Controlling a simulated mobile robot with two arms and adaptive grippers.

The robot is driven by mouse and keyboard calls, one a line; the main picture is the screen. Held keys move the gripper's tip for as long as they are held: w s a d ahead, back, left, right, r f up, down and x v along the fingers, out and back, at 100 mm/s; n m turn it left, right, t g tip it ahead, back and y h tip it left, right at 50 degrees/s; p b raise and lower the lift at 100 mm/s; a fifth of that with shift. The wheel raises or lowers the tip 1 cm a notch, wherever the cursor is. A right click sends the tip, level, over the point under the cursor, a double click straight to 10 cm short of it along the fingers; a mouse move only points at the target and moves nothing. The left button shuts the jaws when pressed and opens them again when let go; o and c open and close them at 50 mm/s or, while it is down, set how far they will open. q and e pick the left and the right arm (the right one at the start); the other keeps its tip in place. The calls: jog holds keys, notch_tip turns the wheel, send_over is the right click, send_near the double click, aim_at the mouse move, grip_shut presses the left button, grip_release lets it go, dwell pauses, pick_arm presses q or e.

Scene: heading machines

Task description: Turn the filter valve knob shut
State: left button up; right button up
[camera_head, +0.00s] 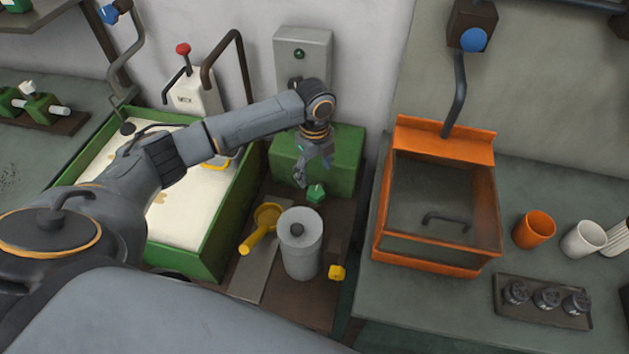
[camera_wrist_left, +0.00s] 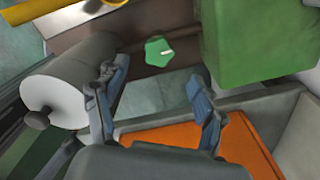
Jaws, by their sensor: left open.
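A green faceted knob (camera_head: 316,193) with a pale mark on its face sits by the green machine block, behind the grey filter cylinder (camera_head: 300,243). In the left wrist view the green knob (camera_wrist_left: 159,52) shows beyond and between the fingertips, untouched. My left gripper (camera_head: 305,178) is open and empty, pointing down just above and left of the knob. It also shows in the left wrist view (camera_wrist_left: 157,76) with its fingers spread. A small yellow knob (camera_head: 337,272) is at the cylinder's lower right. Which knob is the filter valve's is not labelled. My right gripper is out of view.
A green block (camera_head: 340,160) stands close behind the gripper. A yellow-handled part (camera_head: 258,236) lies left of the cylinder. A green-walled tray (camera_head: 222,225) is at left. An orange box (camera_head: 440,145) with a clear cover stands at right, beside cups and a dark tray (camera_head: 510,308).

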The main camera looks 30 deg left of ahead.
pick_arm(q)
jog(key=shift+r, duration=1.9)
